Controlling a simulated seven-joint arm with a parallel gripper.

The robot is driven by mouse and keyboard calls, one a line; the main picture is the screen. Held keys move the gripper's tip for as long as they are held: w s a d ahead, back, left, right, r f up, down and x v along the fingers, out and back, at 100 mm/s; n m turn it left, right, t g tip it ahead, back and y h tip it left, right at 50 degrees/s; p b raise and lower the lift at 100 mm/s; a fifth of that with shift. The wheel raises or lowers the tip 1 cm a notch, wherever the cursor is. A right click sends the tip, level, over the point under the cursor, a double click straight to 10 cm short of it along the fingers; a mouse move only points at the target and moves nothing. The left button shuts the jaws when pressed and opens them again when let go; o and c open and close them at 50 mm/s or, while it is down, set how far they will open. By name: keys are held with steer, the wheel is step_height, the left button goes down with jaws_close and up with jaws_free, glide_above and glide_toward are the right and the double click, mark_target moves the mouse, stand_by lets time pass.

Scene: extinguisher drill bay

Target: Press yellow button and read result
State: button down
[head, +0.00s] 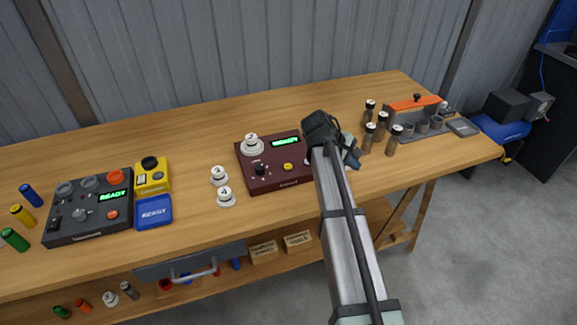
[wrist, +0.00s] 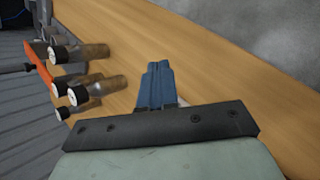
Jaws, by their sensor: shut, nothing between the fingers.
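The yellow button (head: 288,167) is on the top of a dark red box (head: 262,182) at the middle of the bench. The box has a black knob (head: 259,170) and a green display (head: 285,142) that reads "READY". A white numbered weight-like piece (head: 251,145) stands on its back left. My gripper (head: 354,160) is just right of the red box, apart from the yellow button. In the wrist view its blue fingers (wrist: 155,85) are shut together with nothing between them. The button and box are not in the wrist view. My arm hides the box's right edge.
Several brown bottles (head: 369,138) stand right of my gripper; they also show in the wrist view (wrist: 85,82). An orange-topped rack (head: 413,104) is behind them. A dark box (head: 90,218), a yellow device (head: 152,178) and white pieces (head: 226,197) are to the left.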

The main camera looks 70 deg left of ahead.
mark_target(285, 167)
steer(key=s+a+r+n, duration=0.1)
steer(key=s+a+r, duration=0.1)
steer(key=s, duration=0.4)
steer(key=s+a+r+n+t+y, duration=0.1)
steer(key=s+a+r, duration=0.2)
steer(key=s, duration=0.3)
steer(key=s+a+r+n+y, duration=0.1)
steer(key=s+a+r+n, duration=0.1)
steer(key=s+a, duration=0.3)
steer(key=shift+v, duration=0.8)
steer(key=shift+f, duration=0.1)
steer(key=shift+f, duration=4.25)
steer(key=shift+f, duration=0.15)
steer(key=shift+f, duration=0.3)
steer(key=shift+f, duration=0.45)
steer(key=shift+r, duration=0.9)
